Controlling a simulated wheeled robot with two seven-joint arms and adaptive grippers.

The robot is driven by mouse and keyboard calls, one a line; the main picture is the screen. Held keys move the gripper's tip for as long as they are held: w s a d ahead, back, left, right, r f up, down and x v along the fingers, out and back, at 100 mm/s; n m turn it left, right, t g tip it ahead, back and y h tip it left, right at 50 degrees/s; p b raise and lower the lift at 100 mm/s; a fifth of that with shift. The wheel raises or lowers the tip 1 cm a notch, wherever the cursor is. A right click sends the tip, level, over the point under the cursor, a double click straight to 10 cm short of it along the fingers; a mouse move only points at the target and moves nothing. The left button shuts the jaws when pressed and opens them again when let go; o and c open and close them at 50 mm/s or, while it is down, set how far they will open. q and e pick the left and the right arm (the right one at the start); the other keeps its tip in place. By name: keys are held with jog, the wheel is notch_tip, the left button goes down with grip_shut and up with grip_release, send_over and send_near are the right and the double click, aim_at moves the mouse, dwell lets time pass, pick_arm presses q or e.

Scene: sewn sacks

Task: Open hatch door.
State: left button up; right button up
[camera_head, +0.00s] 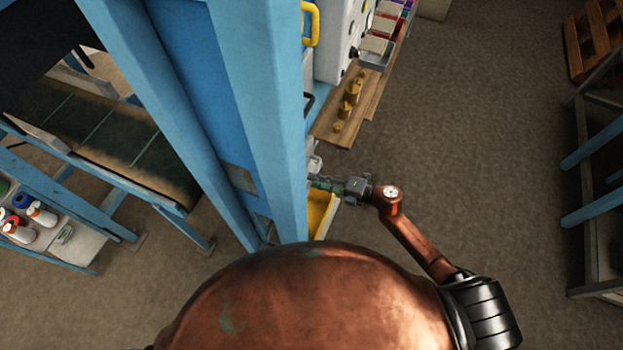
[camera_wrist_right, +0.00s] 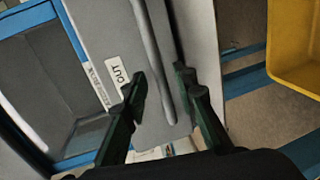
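The hatch door (camera_wrist_right: 102,32) is a grey panel in the right wrist view, with white labels, one reading OUT. A long grey bar handle (camera_wrist_right: 151,52) runs down it. My right gripper (camera_wrist_right: 162,84) is open, with its dark green fingers on either side of the bar; I cannot tell whether they touch it. In the head view my right gripper (camera_head: 322,183) reaches left to the edge of the blue frame, which hides most of the door. My left gripper is not in view.
A tall blue frame (camera_head: 262,90) stands just left of my right gripper. A yellow bin (camera_head: 319,213) is below it and also shows in the wrist view (camera_wrist_right: 292,50). A wooden shelf (camera_head: 335,122) with brass-coloured weights is beyond.

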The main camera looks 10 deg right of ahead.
jog(key=shift+x, duration=1.2)
jog(key=shift+c, duration=0.7)
grip_shut()
